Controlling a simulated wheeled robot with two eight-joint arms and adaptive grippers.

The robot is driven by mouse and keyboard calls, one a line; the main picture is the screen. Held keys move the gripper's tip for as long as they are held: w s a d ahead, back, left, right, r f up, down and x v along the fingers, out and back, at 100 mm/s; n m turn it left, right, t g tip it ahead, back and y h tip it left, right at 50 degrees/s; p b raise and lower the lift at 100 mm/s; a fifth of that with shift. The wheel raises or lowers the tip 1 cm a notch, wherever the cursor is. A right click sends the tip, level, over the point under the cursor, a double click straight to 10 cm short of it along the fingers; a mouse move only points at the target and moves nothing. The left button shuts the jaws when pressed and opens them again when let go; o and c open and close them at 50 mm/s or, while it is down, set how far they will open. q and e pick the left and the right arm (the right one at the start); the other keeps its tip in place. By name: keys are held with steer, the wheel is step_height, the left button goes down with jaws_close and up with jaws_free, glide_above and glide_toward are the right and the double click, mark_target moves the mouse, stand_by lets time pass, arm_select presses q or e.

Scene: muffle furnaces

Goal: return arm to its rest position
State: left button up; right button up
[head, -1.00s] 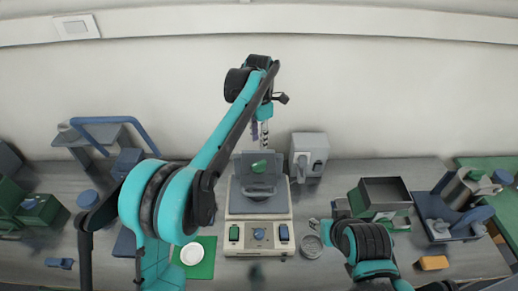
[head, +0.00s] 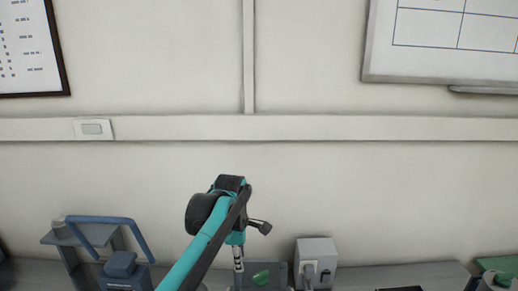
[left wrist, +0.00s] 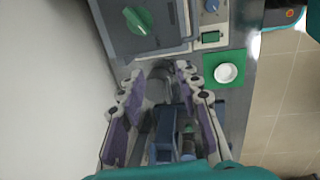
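My left arm comes in from the bottom of the head view, and its black and teal wrist is in front of the wall. My left gripper (head: 238,258) hangs below the wrist, small and partly cut off from clear view. In the left wrist view, my left gripper (left wrist: 160,72) has its two purple-padded fingers apart, with nothing held between them. A blue-grey stand (left wrist: 165,130) shows between and beyond the fingers, apparently lower down on the bench. My right arm and gripper are in neither current view.
A furnace (left wrist: 145,25) with a green knob is at the top of the wrist view. A white dish (left wrist: 227,73) lies on a green mat (left wrist: 209,75). A grey box (head: 316,256), a blue-handled stand (head: 92,236) and the wall (head: 350,180) show in the head view.

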arm_select(q)
steer(key=s+a+f+m+t+b, duration=0.2)
steer(key=s+a+f+m+b, duration=0.2)
steer(key=s+f+m, duration=0.5)
steer(key=s+a+f+m+t+b, duration=0.3)
steer(key=s+a+f+m, duration=0.5)
steer(key=s, duration=0.5)
steer(key=shift+s+a+f+m+b, duration=0.15)
steer(key=shift+s+f+m+b, duration=0.25)
steer(key=shift+f+b, duration=0.45)
steer(key=shift+w, duration=0.15)
steer(key=shift+c, duration=0.2)
